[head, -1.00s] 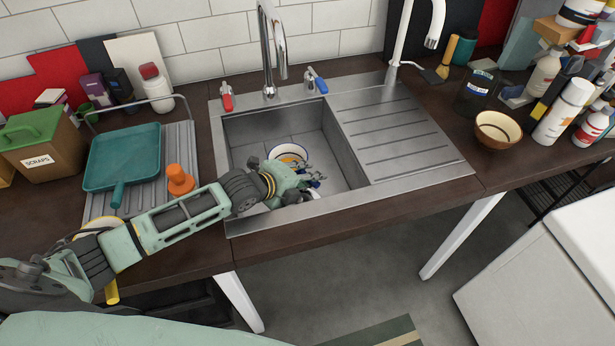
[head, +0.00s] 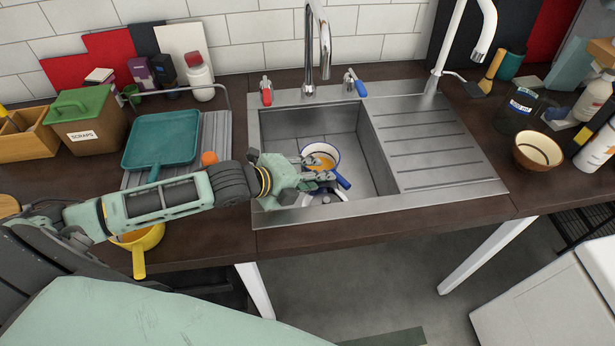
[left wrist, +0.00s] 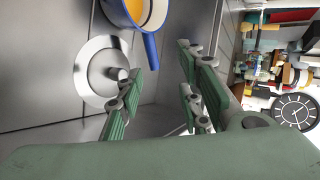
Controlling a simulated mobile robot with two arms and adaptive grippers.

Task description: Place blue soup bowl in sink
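The blue soup bowl (head: 308,150), with a blue rim, pale inside, an orange patch and a blue handle, is inside the steel sink (head: 385,207). In the left wrist view the bowl (left wrist: 131,14) shows at the top, cut by the frame edge, close to the round drain (left wrist: 88,70). My left gripper (head: 325,178) reaches into the sink at the bowl's near side. In the left wrist view its fingers (left wrist: 157,75) are spread apart, with the handle's tip between them in the picture. I see no finger closed on the handle. My right gripper is not in view.
A tall faucet (head: 309,45) stands behind the sink, with red and blue taps. A ribbed drainboard (head: 435,150) is clear at right. A brown bowl (head: 537,152) and bottles stand farther right. A teal pan (head: 160,140) and yellow pan (head: 140,240) are at left.

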